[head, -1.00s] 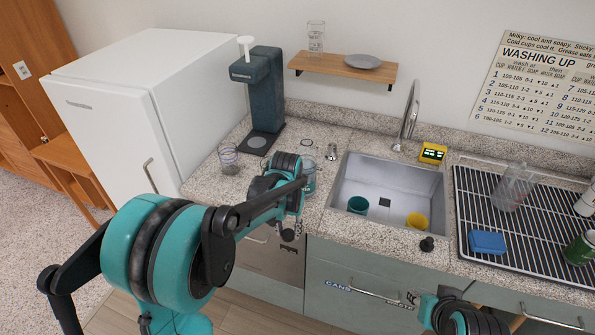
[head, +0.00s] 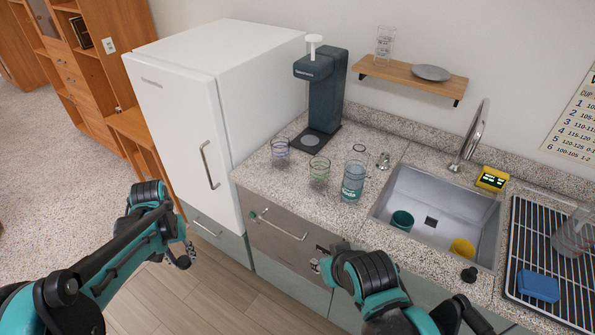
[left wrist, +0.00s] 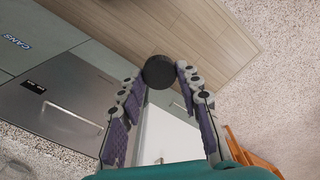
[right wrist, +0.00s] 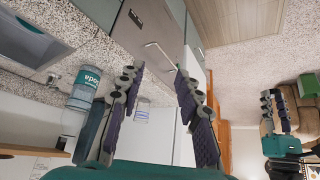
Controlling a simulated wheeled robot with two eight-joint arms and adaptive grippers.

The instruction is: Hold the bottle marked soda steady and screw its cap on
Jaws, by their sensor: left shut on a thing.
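The soda bottle (head: 352,187), clear with a teal band, stands upright on the counter left of the sink. It also shows in the right wrist view (right wrist: 84,90), with its label readable. No cap shows on its top. My left gripper (head: 183,260) is away from the counter, over the floor. In the left wrist view it is shut on a round black cap (left wrist: 158,72) between its fingertips. My right gripper (head: 318,262) is in front of the counter's drawers, below and left of the bottle. Its fingers are apart with nothing between them in the right wrist view (right wrist: 158,85).
The sink (head: 425,237) is right of the bottle. A white fridge (head: 215,110) borders the counter's left side.

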